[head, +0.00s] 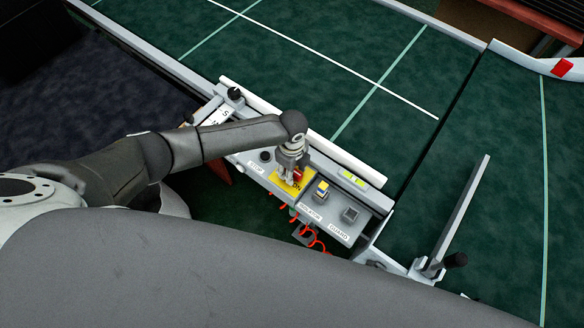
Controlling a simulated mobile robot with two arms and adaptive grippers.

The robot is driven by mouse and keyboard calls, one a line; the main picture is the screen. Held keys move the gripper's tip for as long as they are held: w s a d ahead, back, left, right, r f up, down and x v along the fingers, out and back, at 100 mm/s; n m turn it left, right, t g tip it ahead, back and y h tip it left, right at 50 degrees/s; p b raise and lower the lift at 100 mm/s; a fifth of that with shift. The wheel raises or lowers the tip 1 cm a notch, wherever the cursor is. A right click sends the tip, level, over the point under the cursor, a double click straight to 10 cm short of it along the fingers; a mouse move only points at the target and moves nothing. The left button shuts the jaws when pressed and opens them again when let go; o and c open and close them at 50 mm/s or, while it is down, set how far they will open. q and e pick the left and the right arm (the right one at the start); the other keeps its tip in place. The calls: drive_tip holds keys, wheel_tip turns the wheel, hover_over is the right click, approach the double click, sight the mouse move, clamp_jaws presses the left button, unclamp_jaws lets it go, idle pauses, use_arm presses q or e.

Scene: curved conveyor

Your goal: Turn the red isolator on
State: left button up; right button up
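The red isolator (299,174) sits on a yellow plate (290,186) on the grey control panel (338,205) beside the conveyor. Part of the word "ON" seems to show on the plate. My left gripper (284,178) points down over the isolator, with its fingers at the red part. The fingers hide much of the isolator, so its turn position and whether they grip it cannot be told. My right gripper is not in view.
A grey bar (462,208) stands over the belt at right.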

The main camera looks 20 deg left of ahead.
use_arm(q)
wheel_tip(320, 180, up, 12)
idle(0.6)
idle(0.4)
